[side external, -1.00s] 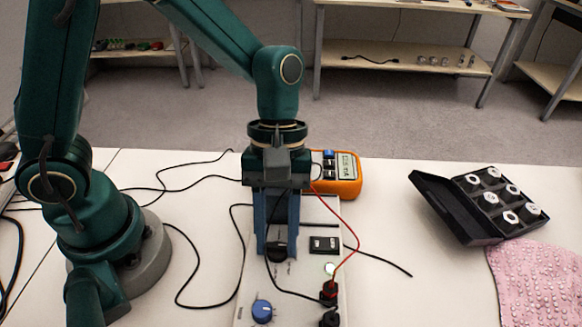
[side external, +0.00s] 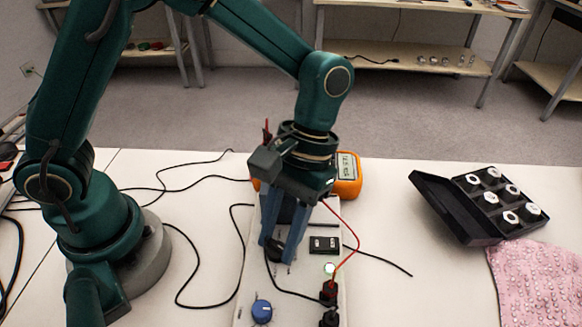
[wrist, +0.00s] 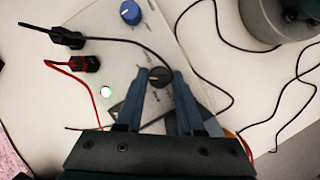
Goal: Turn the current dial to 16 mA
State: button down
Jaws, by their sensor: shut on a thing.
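The control box (side external: 246,290) is a pale panel lying on the table. Its black dial (wrist: 158,72) sits between the tips of my gripper (wrist: 158,77), which is shut on it. In the side view my gripper (side external: 272,248) reaches down to the dial at a tilt and hides most of it. A blue dial (side external: 262,311) with a white pointer line is nearer the front of the box and is free; it also shows in the wrist view (wrist: 130,12). The orange meter (side external: 348,176) stands behind the box, partly hidden by my gripper. Its reading is too small to read.
Red and black plugs (side external: 328,292) with cables stand at the box's front right, beside a lit green-white lamp (side external: 330,268) and a small dark panel (side external: 324,244). Black cables loop across the table on the left. An open black case (side external: 450,215) and pink cloth (side external: 535,280) lie right.

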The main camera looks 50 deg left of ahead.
jog(key=shift+d+m+y, duration=0.1)
jog(key=shift+m+y, duration=0.3)
jog(key=shift+m, duration=0.5)
jog(key=c, duration=0.5)
grip_release()
jog(key=shift+v, duration=2.6)
